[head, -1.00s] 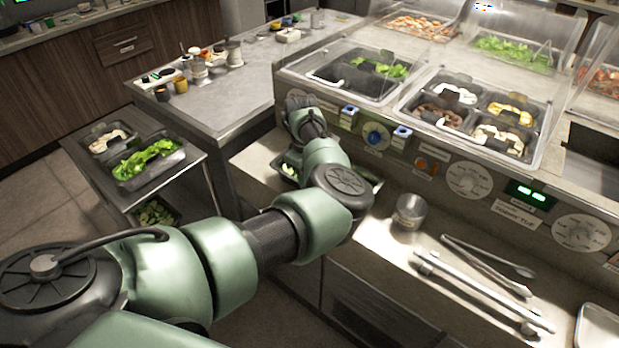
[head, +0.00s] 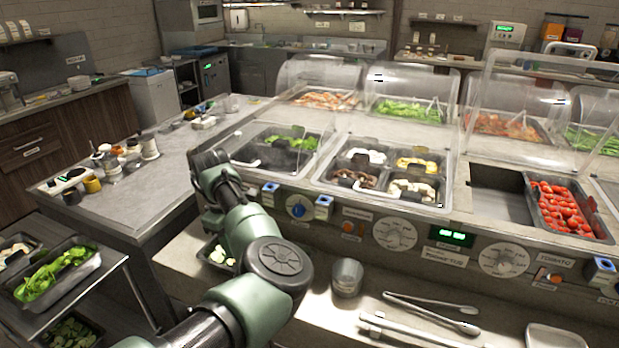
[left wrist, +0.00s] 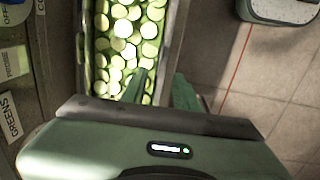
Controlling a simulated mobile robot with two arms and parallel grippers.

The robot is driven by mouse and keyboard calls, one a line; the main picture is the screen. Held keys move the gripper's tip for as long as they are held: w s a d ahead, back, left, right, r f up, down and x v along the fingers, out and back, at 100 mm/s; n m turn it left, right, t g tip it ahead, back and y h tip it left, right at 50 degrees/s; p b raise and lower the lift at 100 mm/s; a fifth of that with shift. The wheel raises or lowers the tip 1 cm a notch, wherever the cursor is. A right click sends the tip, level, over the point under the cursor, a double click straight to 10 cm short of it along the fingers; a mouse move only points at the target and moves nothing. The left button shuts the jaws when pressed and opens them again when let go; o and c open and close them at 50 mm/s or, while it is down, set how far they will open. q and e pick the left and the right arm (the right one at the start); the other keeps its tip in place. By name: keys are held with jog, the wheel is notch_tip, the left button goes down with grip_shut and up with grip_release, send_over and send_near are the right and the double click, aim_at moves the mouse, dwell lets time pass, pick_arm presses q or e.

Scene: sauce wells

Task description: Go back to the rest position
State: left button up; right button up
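My left arm reaches in from the bottom of the head view, bent at the elbow, with its wrist end (head: 207,165) over the front edge of the counter. The fingers are hidden there. In the left wrist view my left gripper (left wrist: 162,88) has its two fingers apart with nothing between them. A tray of cucumber slices (left wrist: 125,40) lies beyond the fingers, and the left finger overlaps it in the picture. That tray shows partly behind the arm in the head view (head: 216,255). My right gripper is not in view.
Food wells under clear covers stand behind. A cart (head: 105,275) with a lettuce tray (head: 90,268) is at the left. Floor shows beside the tray in the wrist view.

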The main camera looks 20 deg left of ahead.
pick_arm(q)
jog(key=s+a+f+m+y, duration=0.2)
jog(key=s+a+f+y, duration=0.1)
jog(key=s+a, duration=0.35)
jog(key=s+a+f+m+y, duration=0.2)
jog(key=s+a+f+y, duration=0.15)
jog(key=s+a, duration=0.35)
jog(key=s+d+f+m+t+h, duration=0.1)
jog(key=s+d+f+m+h, duration=0.1)
jog(key=s+d+m, duration=0.6)
jog(key=s+d+f+m+t+h, duration=0.15)
jog(key=s+d, duration=0.35)
jog(key=d, duration=0.7)
jog(key=s+d+f+m+h, duration=0.25)
jog(key=s+d+m, duration=0.4)
jog(key=d, duration=0.35)
notch_tip(320, 180, down, 27)
jog(key=s+g, duration=0.1)
jog(key=s, duration=0.2)
jog(key=s+a+f+g, duration=0.1)
jog(key=s+a+f, duration=0.1)
jog(key=s+f, duration=1.3)
jog(key=shift+s, duration=0.55)
